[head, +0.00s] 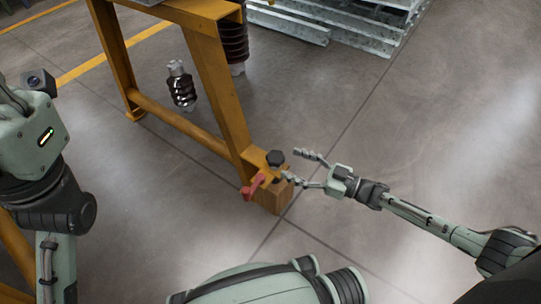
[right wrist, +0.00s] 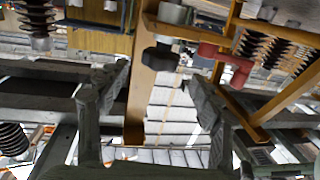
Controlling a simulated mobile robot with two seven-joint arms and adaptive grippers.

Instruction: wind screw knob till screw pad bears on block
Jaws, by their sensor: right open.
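The black screw knob (head: 275,158) sits at the foot of the orange frame, above a wooden block (head: 271,198). A red handle (head: 254,186) is just left of the block. My right gripper (head: 292,164) is open and empty, its fingers spread just right of the knob. In the right wrist view, the knob (right wrist: 160,57) shows beyond the gap between the fingers (right wrist: 160,76), with red parts (right wrist: 225,56) to its right. The screw pad and its contact with the block cannot be made out. My left arm is at the left edge; its gripper is out of view.
The orange frame (head: 222,85) rises behind the knob, with a lower bar running back left. Dark ribbed insulators (head: 181,86) stand behind it. Grey metal beams (head: 340,30) lie at the back. The grey floor to the right is clear.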

